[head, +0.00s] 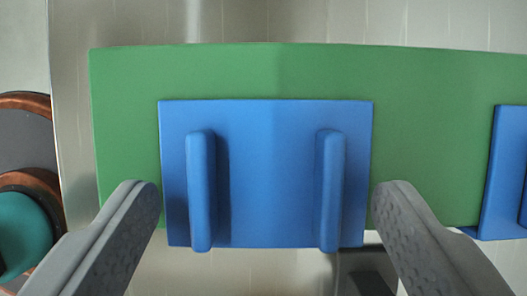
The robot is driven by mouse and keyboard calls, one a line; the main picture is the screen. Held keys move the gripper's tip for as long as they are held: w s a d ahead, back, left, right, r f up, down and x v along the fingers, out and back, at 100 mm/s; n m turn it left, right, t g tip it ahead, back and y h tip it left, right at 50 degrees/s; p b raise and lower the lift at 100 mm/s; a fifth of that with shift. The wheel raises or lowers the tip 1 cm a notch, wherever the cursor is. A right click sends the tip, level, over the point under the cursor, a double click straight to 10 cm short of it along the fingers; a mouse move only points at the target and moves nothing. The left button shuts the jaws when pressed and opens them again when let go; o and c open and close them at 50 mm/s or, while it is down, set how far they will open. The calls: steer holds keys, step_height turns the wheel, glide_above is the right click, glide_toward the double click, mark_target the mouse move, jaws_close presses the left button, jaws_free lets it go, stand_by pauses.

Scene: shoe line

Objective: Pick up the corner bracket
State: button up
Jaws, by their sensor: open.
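A blue plate (267,175) with two upright rounded ribs lies on a green board (180,72) in the middle of the head view. I cannot tell for sure whether this blue piece is the corner bracket. My gripper (268,190) is open. Its two grey fingers stand at the left and right of the blue plate in the picture, with nothing held between them. A dark piece (368,268) shows partly below the plate's lower right edge, beside the right finger; the rest of it is hidden.
A second blue piece (502,165) sits at the right edge, cut off by the frame. A pale metallic surface (225,270) lies under the green board. At the far left are brown-rimmed dark round shapes (25,145) and a teal round thing (22,232).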

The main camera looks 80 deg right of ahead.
mark_target(265, 213)
steer(key=shift+c, duration=0.5)
steer(key=c, duration=1)
steer(key=shift+r, duration=0.1)
step_height(265, 213, up, 10)
steer(key=shift+f, duration=0.1)
